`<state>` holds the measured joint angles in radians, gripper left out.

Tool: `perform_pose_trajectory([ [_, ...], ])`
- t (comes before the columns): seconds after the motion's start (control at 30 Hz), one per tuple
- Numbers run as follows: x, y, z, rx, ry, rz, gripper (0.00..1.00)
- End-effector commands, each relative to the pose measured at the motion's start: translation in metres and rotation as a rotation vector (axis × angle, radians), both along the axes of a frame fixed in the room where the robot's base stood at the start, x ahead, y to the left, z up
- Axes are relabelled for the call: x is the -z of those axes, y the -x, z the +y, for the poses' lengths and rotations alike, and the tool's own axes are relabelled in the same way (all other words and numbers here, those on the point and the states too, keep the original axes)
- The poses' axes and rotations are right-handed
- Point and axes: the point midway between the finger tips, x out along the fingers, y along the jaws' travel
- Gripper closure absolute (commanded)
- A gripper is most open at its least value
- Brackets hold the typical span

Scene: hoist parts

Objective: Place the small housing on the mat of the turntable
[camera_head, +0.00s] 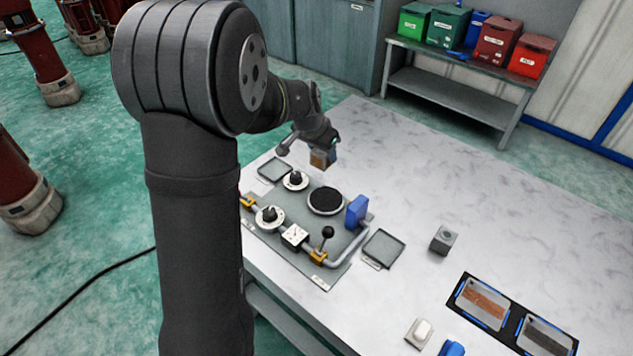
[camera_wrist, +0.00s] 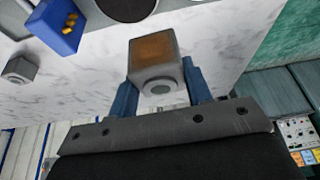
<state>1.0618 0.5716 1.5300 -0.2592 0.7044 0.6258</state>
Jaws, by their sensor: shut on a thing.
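The small housing, a grey block with a brown-orange face and a round boss, is between the blue fingers of my gripper (camera_wrist: 160,82) in the wrist view (camera_wrist: 153,50). In the head view my gripper (camera_head: 326,146) holds the housing (camera_head: 321,159) in the air, behind the turntable and apart from it. The turntable's round black mat (camera_head: 325,200) is bare and sits on a grey plate. Part of a dark disc, seemingly the mat (camera_wrist: 125,6), shows at the top edge of the wrist view.
A blue block (camera_head: 356,210) stands right of the mat. Dials (camera_head: 270,217), a black-knobbed lever (camera_head: 327,233) and a pipe (camera_head: 350,250) lie in front. A second grey block (camera_head: 443,239) and an empty grey tray (camera_head: 384,248) are further right. The table's back is clear.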

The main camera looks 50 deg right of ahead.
Motion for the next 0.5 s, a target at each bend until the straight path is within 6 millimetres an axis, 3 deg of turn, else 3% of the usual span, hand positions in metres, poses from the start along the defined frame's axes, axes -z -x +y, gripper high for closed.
perform_pose_trajectory([
  [0.03, -0.004, 0.025, 0.001, 0.015, 0.001, -0.001, 0.83],
  [0.2, -0.010, 0.092, 0.013, 0.035, 0.002, -0.001, 0.83],
  [0.33, -0.013, 0.127, 0.024, 0.047, 0.004, 0.000, 0.83],
  [0.5, -0.012, 0.145, 0.032, 0.051, 0.005, 0.000, 0.83],
])
